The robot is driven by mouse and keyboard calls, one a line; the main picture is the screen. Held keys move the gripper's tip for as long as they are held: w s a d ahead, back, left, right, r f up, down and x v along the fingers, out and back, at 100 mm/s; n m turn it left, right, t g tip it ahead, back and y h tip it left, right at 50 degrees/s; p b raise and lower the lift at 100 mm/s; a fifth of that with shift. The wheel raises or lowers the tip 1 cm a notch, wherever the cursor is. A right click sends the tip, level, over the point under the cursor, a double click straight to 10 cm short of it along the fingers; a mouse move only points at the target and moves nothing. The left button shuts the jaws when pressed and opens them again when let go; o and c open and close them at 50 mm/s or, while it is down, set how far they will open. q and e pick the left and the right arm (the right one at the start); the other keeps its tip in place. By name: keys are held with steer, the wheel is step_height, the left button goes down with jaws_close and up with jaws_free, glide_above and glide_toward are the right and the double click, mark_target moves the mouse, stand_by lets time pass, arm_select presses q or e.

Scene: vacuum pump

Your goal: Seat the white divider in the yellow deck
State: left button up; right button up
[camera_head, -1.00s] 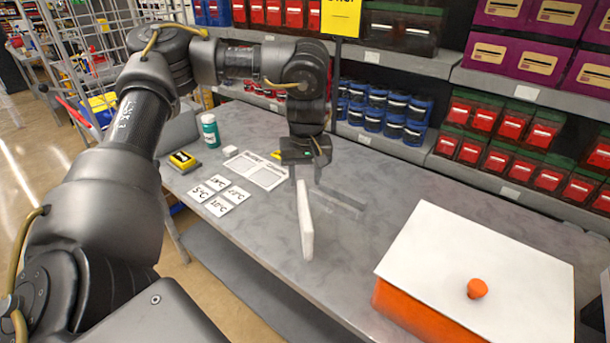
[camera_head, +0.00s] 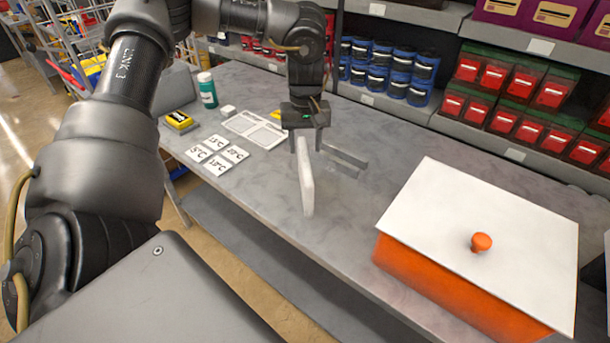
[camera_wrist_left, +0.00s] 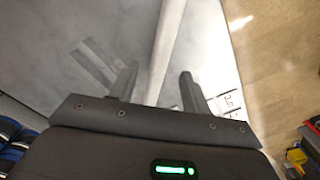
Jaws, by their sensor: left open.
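The white divider (camera_head: 306,188) is a thin upright panel on the grey table, near its front edge. My left gripper (camera_head: 306,146) points down at the divider's far upper end, with its fingers apart. In the left wrist view the divider (camera_wrist_left: 169,35) runs as a pale strip between the two spread fingers (camera_wrist_left: 160,72). I see no clear gap or contact at the fingers. A small yellow piece (camera_head: 277,114) shows partly hidden behind the gripper; I cannot tell whether it is the yellow deck. My right gripper is not in view.
A grey metal bar (camera_head: 345,157) lies just right of the divider. An orange box (camera_head: 440,287) with a white lid (camera_head: 470,215) stands at the right. White temperature cards (camera_head: 216,155), a yellow-black device (camera_head: 180,121) and a green bottle (camera_head: 207,90) are at the left.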

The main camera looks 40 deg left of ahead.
mark_target(305, 158)
arm_select(q)
steer(key=shift+w+a+f, duration=0.1)
steer(key=shift+f, duration=1.1)
steer(key=f+p, duration=0.1)
steer(key=f, duration=0.3)
steer(key=shift+s+p, duration=0.2)
steer(key=shift+p, duration=0.2)
steer(key=shift+f, duration=0.3)
steer(key=shift+d, duration=0.2)
steer(key=shift+c, duration=0.5)
jaws_close()
